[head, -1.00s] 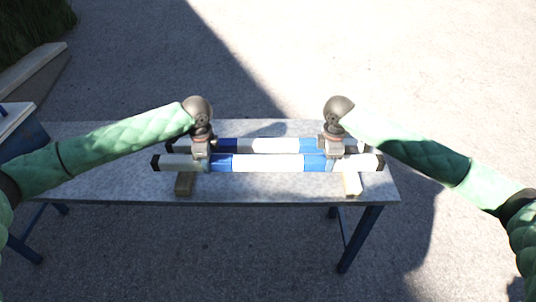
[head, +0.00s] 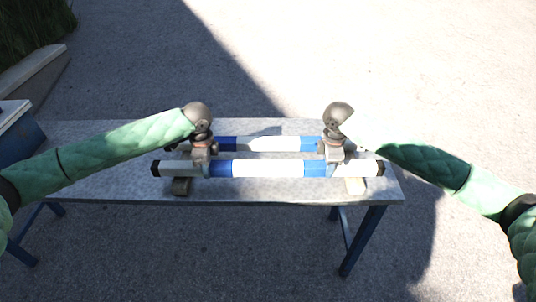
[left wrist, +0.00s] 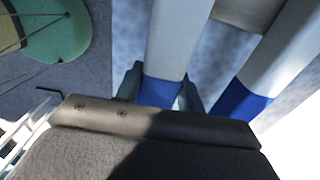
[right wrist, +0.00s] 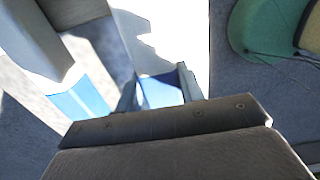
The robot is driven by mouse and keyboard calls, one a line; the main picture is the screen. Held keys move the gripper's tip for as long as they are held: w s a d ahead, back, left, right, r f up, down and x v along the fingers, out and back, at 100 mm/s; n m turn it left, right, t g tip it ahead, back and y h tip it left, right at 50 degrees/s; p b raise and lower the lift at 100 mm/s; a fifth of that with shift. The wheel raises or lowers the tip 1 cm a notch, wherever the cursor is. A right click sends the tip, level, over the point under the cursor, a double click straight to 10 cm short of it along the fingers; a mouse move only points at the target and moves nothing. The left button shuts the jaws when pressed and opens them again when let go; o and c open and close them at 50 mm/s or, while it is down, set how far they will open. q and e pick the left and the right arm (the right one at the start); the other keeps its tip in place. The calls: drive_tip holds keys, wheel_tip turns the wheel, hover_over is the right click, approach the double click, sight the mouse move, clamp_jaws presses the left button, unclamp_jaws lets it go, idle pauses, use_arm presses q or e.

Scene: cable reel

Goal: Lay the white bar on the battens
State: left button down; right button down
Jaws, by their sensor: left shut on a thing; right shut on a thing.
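The white bar (head: 268,169), with blue bands and black ends, runs level across the front of the table in the head view. My left gripper (head: 205,168) is shut on it near its left blue band, and my right gripper (head: 333,168) near its right one. The jaws also show around blue parts of the bar in the left wrist view (left wrist: 172,45) and right wrist view (right wrist: 170,50).
A second white bar with blue bands (head: 268,144) lies behind, parallel and close to the held one. The grey table (head: 110,180) has free room at its left. A blue bench-like thing (head: 18,130) stands at the far left.

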use_arm(q)
drive_tip(key=shift+f+b, duration=0.3)
drive_tip(key=shift+f, duration=0.05)
use_arm(e)
drive_tip(key=shift+f, duration=0.4)
use_arm(q)
drive_tip(key=c, duration=0.9)
unclamp_jaws()
use_arm(e)
drive_tip(key=c, duration=0.9)
unclamp_jaws()
drive_tip(key=shift+r, duration=0.4)
use_arm(q)
wheel_tip(320, 180, up, 12)
drive_tip(key=shift+f, duration=0.1)
use_arm(e)
wheel_tip(320, 180, up, 11)
drive_tip(key=shift+r, duration=0.1)
